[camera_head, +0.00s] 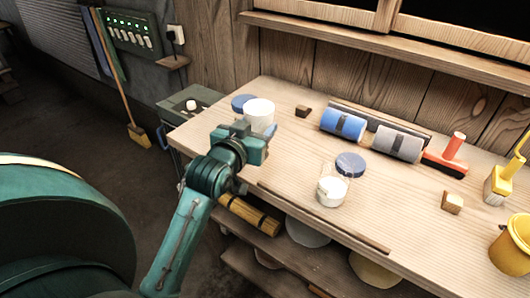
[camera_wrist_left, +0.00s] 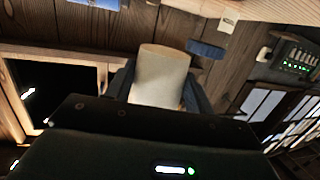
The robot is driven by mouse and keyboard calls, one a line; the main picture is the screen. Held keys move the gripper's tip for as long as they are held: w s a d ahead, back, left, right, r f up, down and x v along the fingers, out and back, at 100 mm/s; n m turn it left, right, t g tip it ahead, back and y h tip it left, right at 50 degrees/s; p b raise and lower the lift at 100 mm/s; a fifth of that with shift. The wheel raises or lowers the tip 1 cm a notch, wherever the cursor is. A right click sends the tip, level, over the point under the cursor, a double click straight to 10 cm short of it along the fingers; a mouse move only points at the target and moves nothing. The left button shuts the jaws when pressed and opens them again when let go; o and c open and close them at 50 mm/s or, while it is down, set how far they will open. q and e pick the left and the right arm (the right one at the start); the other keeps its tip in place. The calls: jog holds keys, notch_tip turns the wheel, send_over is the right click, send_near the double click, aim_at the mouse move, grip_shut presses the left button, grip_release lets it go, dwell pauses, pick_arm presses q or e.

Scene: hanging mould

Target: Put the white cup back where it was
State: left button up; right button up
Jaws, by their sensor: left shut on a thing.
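The white cup (camera_head: 259,112) is at the far left end of the wooden workbench (camera_head: 290,165), upright. My left gripper (camera_head: 247,132) is shut on it from the near side. In the left wrist view the cup (camera_wrist_left: 160,74) fills the space between the two dark fingers. A blue disc (camera_head: 241,101) lies on the bench just behind and left of the cup; it also shows in the left wrist view (camera_wrist_left: 205,48). I cannot tell whether the cup's base touches the bench. My right gripper is not in view.
A glass jar with white contents (camera_head: 332,190) and a blue lid (camera_head: 351,164) are mid-bench. Bench between cup and jar is clear.

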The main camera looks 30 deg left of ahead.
pick_arm(q)
jog(key=shift+w+a, duration=0.2)
jog(key=shift+w, duration=0.15)
jog(key=shift+w+f, duration=0.15)
jog(key=shift+f, duration=0.05)
notch_tip(320, 180, down, 6)
jog(key=shift+r+b, duration=0.1)
jog(key=shift+b, duration=0.25)
notch_tip(320, 180, down, 3)
jog(key=shift+r, duration=0.15)
jog(key=shift+f, duration=0.4)
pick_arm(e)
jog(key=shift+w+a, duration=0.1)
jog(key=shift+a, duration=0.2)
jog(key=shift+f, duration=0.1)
pick_arm(q)
jog(key=shift+f, duration=0.2)
jog(key=o, duration=1)
jog(key=shift+o, duration=0.2)
jog(key=shift+r, duration=0.1)
